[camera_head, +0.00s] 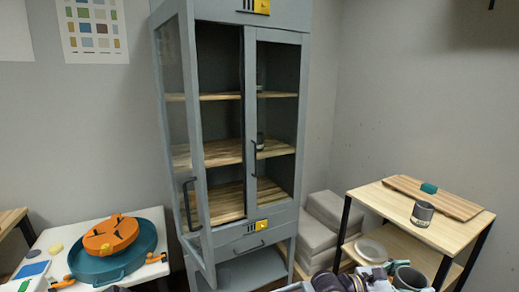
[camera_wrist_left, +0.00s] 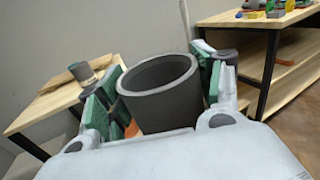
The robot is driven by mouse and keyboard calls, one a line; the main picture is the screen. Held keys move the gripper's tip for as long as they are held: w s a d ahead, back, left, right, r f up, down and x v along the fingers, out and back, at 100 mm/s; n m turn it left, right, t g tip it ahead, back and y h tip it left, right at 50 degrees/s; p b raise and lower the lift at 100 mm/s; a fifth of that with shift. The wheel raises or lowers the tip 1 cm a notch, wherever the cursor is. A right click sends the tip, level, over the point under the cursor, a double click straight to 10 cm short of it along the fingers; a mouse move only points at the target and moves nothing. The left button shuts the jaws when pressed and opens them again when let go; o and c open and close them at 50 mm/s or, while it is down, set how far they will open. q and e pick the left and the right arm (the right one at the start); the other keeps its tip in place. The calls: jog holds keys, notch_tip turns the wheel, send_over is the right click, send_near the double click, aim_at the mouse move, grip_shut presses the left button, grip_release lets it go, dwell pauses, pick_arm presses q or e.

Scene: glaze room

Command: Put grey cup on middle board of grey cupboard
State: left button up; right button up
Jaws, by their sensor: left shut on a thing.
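My left gripper (camera_wrist_left: 162,95) is shut on a grey cup (camera_wrist_left: 165,104), which sits between its green-padded fingers with its open rim facing up. In the head view the held cup (camera_head: 409,279) is at the bottom right, partly cut off, with my left gripper (camera_head: 386,278) beside it. The grey cupboard (camera_head: 249,231) stands at centre, its left glass door (camera_head: 177,110) swung open and its right door shut. Its wooden middle board (camera_head: 222,152) is bare on the open left side. A small dark cup (camera_head: 260,141) shows behind the right door. My right gripper is not in view.
At left, a white table carries a teal basin (camera_head: 142,252) and an orange object (camera_head: 111,235).

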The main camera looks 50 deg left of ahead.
aim_at(396, 288)
pick_arm(q)
jog(key=shift+s+a+f+n+t+y, duration=0.4)
jog(key=shift+s+a+f+y, duration=0.15)
jog(key=shift+a+f, duration=0.25)
jog(key=shift+s+a+f+t+y, duration=0.3)
jog(key=shift+s+a+f+y, duration=0.1)
jog(key=shift+f, duration=0.1)
jog(key=s+a+f+n+t+y, duration=0.3)
jog(key=s+a+f+n+y, duration=0.3)
jog(key=a+f, duration=0.5)
jog(key=shift+s+a+n+y, duration=0.4)
jog(key=shift+s+y, duration=0.9)
jog(key=shift+y, duration=0.35)
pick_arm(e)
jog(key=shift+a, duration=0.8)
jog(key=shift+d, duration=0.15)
pick_arm(q)
jog(key=shift+a+f, duration=0.1)
jog(key=shift+f, duration=0.2)
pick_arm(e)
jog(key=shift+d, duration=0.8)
